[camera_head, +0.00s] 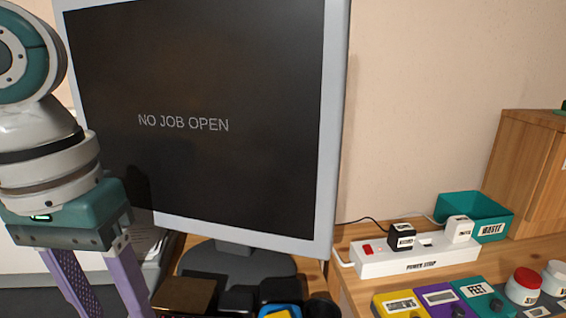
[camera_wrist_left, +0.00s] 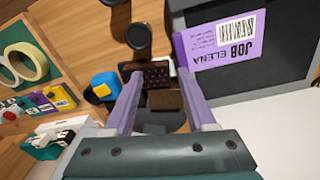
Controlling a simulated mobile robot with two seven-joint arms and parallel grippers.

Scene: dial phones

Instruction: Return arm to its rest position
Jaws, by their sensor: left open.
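My left arm comes in from the left in the head view. Its gripper (camera_head: 98,295) points down in front of the monitor's lower left, and its fingertips are cut off by the bottom edge. In the left wrist view the two purple fingers (camera_wrist_left: 157,82) stand wide apart with nothing held between them. Beyond them lie a dark panel with red dots (camera_wrist_left: 155,74) and a brown block (camera_wrist_left: 167,102), apart from the fingers as far as I can tell. My right gripper is not in view.
The monitor (camera_head: 200,125) reads "NO JOB OPEN". At right are a power strip (camera_head: 420,258), a teal waste bin (camera_head: 490,213) and labelled coloured boxes (camera_head: 440,300). The left wrist view shows a purple "JOB ELENA" card (camera_wrist_left: 225,40), a blue-yellow object (camera_wrist_left: 105,85) and tape rolls (camera_wrist_left: 22,62).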

